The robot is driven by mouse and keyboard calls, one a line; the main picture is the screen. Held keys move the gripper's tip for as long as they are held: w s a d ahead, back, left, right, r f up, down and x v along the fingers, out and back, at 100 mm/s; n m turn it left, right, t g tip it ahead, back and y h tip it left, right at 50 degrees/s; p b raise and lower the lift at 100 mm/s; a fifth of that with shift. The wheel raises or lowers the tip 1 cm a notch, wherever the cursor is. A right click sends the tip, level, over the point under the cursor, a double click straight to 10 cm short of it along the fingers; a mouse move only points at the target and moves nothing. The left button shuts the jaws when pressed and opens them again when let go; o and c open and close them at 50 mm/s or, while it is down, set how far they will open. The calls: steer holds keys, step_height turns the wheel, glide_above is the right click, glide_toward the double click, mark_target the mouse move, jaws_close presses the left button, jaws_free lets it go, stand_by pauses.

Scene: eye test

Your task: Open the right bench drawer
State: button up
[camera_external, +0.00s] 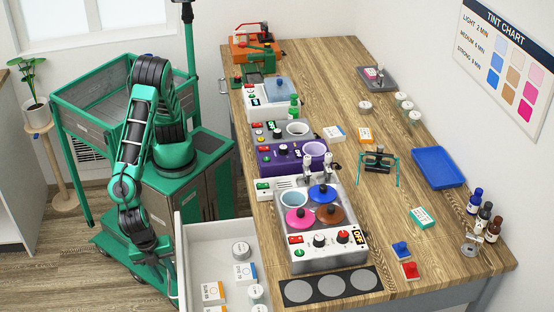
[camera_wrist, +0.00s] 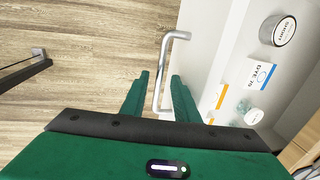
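The white bench drawer (camera_external: 205,255) at the near end stands well out from the bench in the external view, and its inside shows. Its front panel also shows in the wrist view (camera_wrist: 205,40). The metal bar handle (camera_wrist: 163,72) on that front lies between the two green fingers of my gripper (camera_wrist: 160,85). The fingers are apart, with a narrow gap seen beside the bar, so my gripper looks open around the handle. In the external view my gripper (camera_external: 162,278) is low at the drawer's outer side, and the handle is hidden there.
Inside the drawer are a round tin (camera_wrist: 278,30), a dye box (camera_wrist: 257,73) and other small boxes and jars. The wooden bench top (camera_external: 330,85) holds the dye machine (camera_external: 318,225) above the drawer. A plant stand (camera_external: 62,165) is at the left. Wooden floor (camera_wrist: 80,65) is clear outside the drawer.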

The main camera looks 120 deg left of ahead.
step_height(320, 180, up, 11)
steer(key=s+d, duration=0.1)
steer(key=shift+d+f, duration=0.2)
steer(key=shift+s, duration=0.1)
stand_by(0.5)
